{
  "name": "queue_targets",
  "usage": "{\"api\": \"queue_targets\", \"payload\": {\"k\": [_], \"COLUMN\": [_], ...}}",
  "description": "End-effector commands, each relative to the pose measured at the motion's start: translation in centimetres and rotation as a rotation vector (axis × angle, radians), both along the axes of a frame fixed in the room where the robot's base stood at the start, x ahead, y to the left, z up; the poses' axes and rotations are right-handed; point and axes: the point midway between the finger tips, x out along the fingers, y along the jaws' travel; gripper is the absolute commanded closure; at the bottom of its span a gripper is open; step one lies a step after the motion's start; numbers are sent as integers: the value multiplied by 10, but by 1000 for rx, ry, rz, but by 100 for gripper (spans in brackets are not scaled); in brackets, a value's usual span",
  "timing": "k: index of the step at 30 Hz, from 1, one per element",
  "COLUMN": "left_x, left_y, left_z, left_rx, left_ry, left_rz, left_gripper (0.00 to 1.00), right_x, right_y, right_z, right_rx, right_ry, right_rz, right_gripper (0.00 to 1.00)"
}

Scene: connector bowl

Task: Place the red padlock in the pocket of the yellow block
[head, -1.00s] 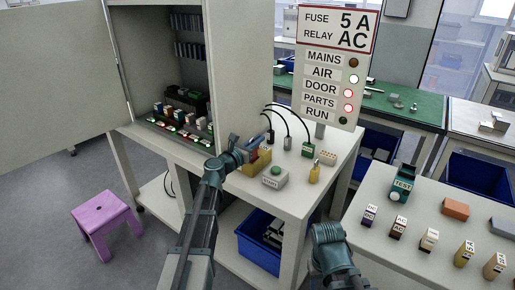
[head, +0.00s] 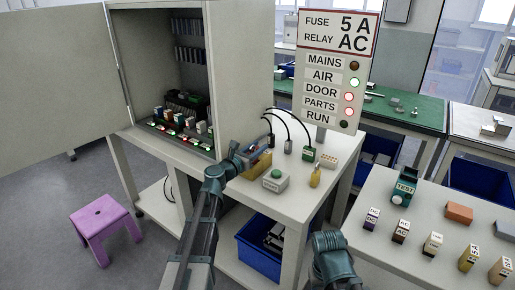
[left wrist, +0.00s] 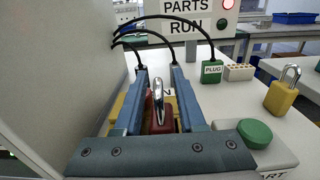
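The red padlock (left wrist: 155,120), with a silver shackle, stands between my left gripper's fingers in the left wrist view. Gaps show between it and both fingers, so my left gripper (left wrist: 158,78) looks open around it. The yellow block (left wrist: 118,106) shows beside and beneath the fingers; whether the padlock sits fully in its pocket is hidden. In the head view the yellow block (head: 262,160) is on the white table next to the cabinet, with my left gripper (head: 257,148) over it. Only part of my right arm shows, at the bottom; its gripper is not visible.
A yellow padlock (head: 315,177), a green-button box (head: 275,181) and a green plug (head: 309,154) stand on the same table. Black cables arch behind the block. The cabinet side panel (left wrist: 60,70) rises close on the left. A purple stool (head: 104,222) stands on the floor.

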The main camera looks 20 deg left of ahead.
Motion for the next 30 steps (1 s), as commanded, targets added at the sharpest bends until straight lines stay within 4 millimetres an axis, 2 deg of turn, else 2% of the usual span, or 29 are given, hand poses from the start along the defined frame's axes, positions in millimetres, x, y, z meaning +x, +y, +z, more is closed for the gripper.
{"api": "queue_targets", "payload": {"k": [2, 12, 18, 24, 30], "left_x": [-1, -66, -97, -111, -113], "left_y": [0, 22, 34, 40, 41], "left_z": [5, 3, 3, 3, 3], "left_rx": [0, 0, 0, 0, 0], "left_ry": [0, 0, 0, 0, 0], "left_rz": [0, 2, 3, 1, 0], "left_gripper": [61, 61, 61, 61, 61], "right_x": [0, 0, 0, 0, 0], "right_y": [0, 0, 0, 0, 0], "right_z": [5, 3, 3, 3, 3], "right_rx": [0, 0, 0, 0, 0], "right_ry": [0, 0, 0, 0, 0], "right_rz": [0, 0, 0, 0, 0], "right_gripper": [50, 50, 50, 50, 50]}}
